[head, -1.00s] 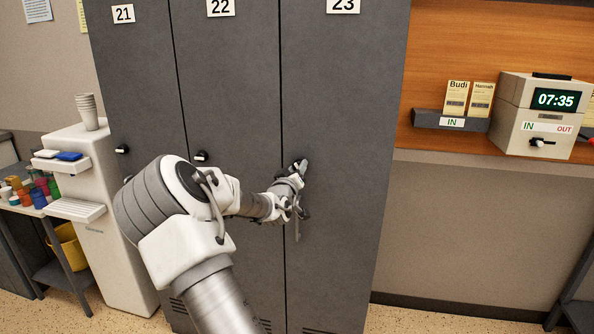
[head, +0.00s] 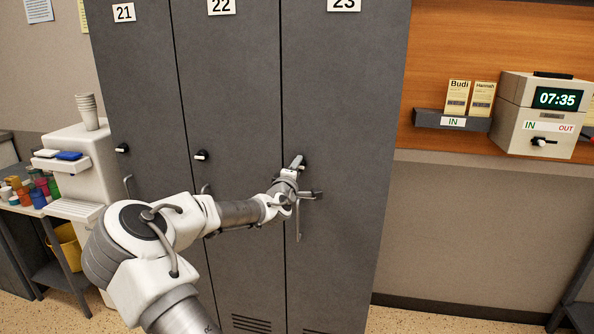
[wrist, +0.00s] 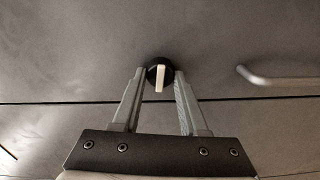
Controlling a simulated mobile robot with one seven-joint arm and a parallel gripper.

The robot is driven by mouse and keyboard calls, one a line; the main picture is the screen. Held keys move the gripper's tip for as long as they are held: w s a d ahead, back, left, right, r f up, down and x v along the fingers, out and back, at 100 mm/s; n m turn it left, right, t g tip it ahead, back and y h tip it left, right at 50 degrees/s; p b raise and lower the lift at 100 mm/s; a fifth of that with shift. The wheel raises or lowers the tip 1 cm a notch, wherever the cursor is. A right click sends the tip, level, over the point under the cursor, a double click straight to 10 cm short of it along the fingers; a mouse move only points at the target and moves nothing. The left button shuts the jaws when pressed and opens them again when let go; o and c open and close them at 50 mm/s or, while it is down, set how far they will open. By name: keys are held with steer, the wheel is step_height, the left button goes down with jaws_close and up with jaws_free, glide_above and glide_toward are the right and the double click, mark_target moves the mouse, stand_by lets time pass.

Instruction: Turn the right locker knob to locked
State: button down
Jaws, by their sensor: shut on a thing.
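The right locker's knob (wrist: 152,72) is round and black with a white pointer bar. In the wrist view the bar points down the picture, toward the door seam. My gripper (wrist: 159,76) is shut on the knob, one finger on each side of it. In the head view my gripper (head: 298,164) is at the door of locker 23 (head: 345,110), just right of the seam with locker 22, and hides most of the knob. The door's bar handle (head: 298,222) hangs below; it also shows at the right of the wrist view (wrist: 285,80).
Locker 22 has a similar knob (head: 201,155), and so does locker 21 (head: 122,148). A water dispenser (head: 95,155) with stacked cups stands at the left. A time clock (head: 545,115) and a card rack (head: 450,121) are on the right. The floor right of the lockers is clear.

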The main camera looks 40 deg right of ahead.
steer(key=shift+n, duration=0.7)
steer(key=shift+c, duration=2.2)
jaws_free()
steer(key=p+v, duration=0.1)
steer(key=v, duration=1.6)
steer(key=shift+s, duration=0.2)
